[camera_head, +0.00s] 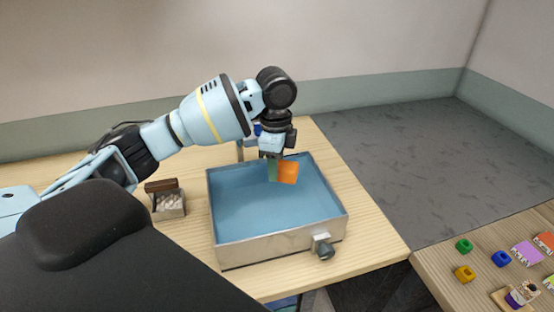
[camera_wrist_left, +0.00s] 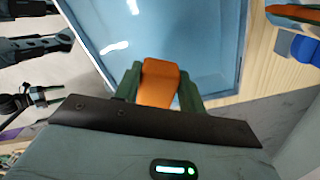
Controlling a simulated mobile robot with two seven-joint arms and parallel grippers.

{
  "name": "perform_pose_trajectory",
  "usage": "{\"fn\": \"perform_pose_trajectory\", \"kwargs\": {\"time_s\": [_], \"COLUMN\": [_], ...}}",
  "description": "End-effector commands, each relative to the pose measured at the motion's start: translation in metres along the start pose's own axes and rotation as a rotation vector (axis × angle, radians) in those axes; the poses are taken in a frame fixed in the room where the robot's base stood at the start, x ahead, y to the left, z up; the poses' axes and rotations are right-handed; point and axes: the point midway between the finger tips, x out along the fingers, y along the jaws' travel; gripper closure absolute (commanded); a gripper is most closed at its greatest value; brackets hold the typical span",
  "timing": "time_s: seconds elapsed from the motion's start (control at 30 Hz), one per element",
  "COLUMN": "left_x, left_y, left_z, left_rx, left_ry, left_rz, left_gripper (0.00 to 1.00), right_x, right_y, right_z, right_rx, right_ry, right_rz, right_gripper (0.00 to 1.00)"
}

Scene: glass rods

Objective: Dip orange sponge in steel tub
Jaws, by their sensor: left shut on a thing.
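The steel tub (camera_head: 283,243) stands on the wooden table and holds blue liquid. My left gripper (camera_head: 275,169) hangs over the back right part of the tub. It is shut on the orange sponge (camera_head: 288,173), which hangs from the fingertips over the liquid. I cannot tell whether the sponge's lower edge touches the liquid. In the left wrist view the sponge (camera_wrist_left: 158,84) sits between the two green fingers, with the tub's blue inside (camera_wrist_left: 185,35) beyond it. The fingers hide part of the sponge. My right gripper is not in view.
A small holder with pale pieces (camera_head: 169,205) and a brown-topped block (camera_head: 160,185) stand left of the tub. A valve (camera_head: 323,246) sticks out of the tub's front. A second table (camera_head: 440,262) at the right carries several small coloured items.

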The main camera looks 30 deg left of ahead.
Motion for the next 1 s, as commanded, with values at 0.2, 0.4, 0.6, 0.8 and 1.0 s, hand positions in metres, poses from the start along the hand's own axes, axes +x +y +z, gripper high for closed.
{"fn": "perform_pose_trajectory", "kwargs": {"time_s": [0.2, 0.4, 0.6, 0.8, 1.0], "left_x": [0.022, 0.043, 0.065, 0.085, 0.106], "left_y": [0.000, 0.001, 0.001, 0.001, 0.001], "left_z": [0.000, 0.000, 0.000, 0.000, 0.000], "left_rx": [0.000, 0.000, 0.000, 0.000, -0.001], "left_ry": [-0.001, -0.001, -0.001, -0.002, -0.001], "left_rz": [0.001, 0.002, 0.004, 0.004, 0.004], "left_gripper": [0.81, 0.81, 0.81, 0.81, 0.81], "right_x": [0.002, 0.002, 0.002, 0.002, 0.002], "right_y": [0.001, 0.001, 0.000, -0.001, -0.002], "right_z": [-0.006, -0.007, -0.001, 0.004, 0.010], "right_rx": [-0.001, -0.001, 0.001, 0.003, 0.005], "right_ry": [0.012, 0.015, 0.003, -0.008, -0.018], "right_rz": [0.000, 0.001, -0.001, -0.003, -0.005], "right_gripper": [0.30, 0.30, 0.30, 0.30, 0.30]}}
